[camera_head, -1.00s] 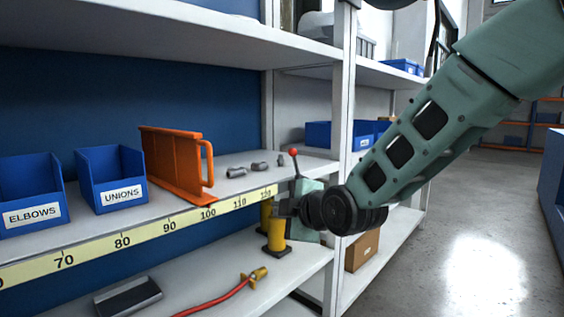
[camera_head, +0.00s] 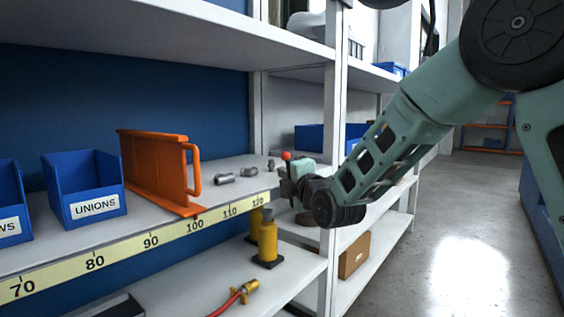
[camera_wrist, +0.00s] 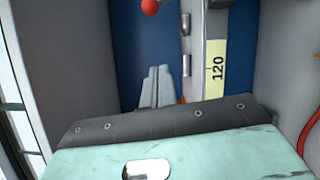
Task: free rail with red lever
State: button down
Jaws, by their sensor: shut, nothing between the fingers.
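The red lever's ball knob (camera_head: 286,156) shows at the right end of the scaled shelf, just above my gripper; its stem is mostly hidden. In the wrist view the red knob (camera_wrist: 149,6) is at the top edge, beyond and slightly left of my fingertips. My gripper (camera_head: 284,186) is by the shelf's front edge near the 120 mark. In the wrist view its fingers (camera_wrist: 160,72) are together and hold nothing. The rail with the yellow scale (camera_head: 150,242) runs along the shelf front. An orange divider (camera_head: 150,170) with a handle stands upright near the 100 mark.
Blue bins, one labelled UNIONS (camera_head: 85,185), stand left of the divider. Several grey fittings (camera_head: 224,178) lie right of it. A white shelf post (camera_head: 330,110) stands close to my gripper.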

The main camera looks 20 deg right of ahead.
jog(key=w+d+r+p, duration=0.1)
jog(key=w+d+p, duration=0.1)
jog(key=w, duration=0.8)
jog(key=shift+p, duration=0.7)
jog(key=shift+w+r, duration=0.1)
jog(key=shift+r, duration=0.1)
